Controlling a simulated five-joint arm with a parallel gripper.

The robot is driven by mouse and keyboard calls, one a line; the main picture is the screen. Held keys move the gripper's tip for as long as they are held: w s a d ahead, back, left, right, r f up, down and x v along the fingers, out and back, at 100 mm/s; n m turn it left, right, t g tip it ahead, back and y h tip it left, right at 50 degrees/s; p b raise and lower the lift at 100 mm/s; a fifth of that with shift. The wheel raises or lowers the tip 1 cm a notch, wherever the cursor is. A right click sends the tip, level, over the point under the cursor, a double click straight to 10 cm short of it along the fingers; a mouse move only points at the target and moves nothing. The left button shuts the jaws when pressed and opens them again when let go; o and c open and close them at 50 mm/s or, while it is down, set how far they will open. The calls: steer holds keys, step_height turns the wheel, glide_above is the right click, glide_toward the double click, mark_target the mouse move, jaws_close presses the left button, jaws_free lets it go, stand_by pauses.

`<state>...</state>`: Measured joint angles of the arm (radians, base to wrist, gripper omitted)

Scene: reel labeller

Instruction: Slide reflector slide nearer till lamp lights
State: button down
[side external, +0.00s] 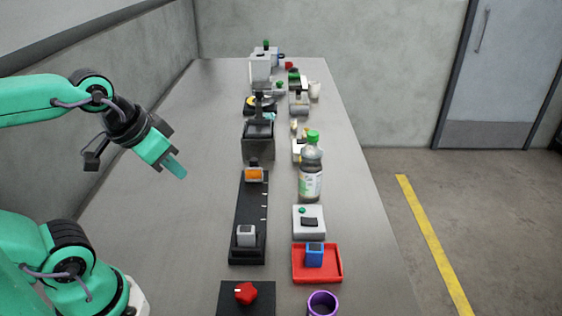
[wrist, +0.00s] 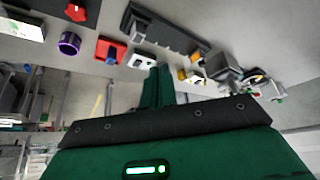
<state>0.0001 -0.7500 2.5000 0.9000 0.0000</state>
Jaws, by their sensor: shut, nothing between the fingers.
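A black rail (side external: 249,213) with white tick marks lies lengthwise on the bench, and it also shows in the wrist view (wrist: 172,33). An orange-faced block (side external: 254,175) stands at its far end and a grey block (side external: 246,236) at its near end. I cannot tell for certain which block is the reflector slide. A grey box (side external: 308,222) with a green dome and a black patch sits right of the rail; whether the dome is the lamp or is lit is unclear. My gripper (side external: 181,172) is shut and empty, raised left of the rail and apart from it.
A red knob on a black plate (side external: 246,293) is nearer. To the right stand a red tray (side external: 340,264) with a blue block (side external: 315,255), a purple cup (side external: 322,304) and a green-capped bottle (side external: 311,172). A dark box (side external: 258,147) stands beyond the rail. The bench's left side is clear.

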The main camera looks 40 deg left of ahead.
steer(key=c, duration=1.5)
jaws_free()
steer(key=shift+w, duration=0.1)
steer(key=o, duration=0.3)
steer(key=shift+w+r, duration=0.15)
steer(key=w+a+r+n+g, duration=0.1)
steer(key=w+a+n+g, duration=0.15)
steer(key=w, duration=0.55)
steer(key=w+a+n+g, duration=0.1)
steer(key=w+a+n, duration=0.15)
steer(key=w, duration=0.55)
steer(key=w+a+f+n, duration=0.2)
steer(key=w+f, duration=0.1)
steer(key=w, duration=0.1)
steer(key=w+a+f+n+g, duration=0.1)
steer(key=w+a+f+n, duration=0.1)
steer(key=w+a+f, duration=0.1)
steer(key=w+a+f+n+g, duration=0.1)
steer(key=w+a+f+n, duration=0.1)
steer(key=w+f, duration=0.2)
steer(key=shift+w+a+f, duration=0.3)
steer(key=shift+w+f, duration=0.1)
steer(key=shift+w, duration=0.35)
steer(key=shift+w+a+f, duration=0.15)
steer(key=shift+w+f, duration=0.05)
steer(key=shift+f, duration=0.1)
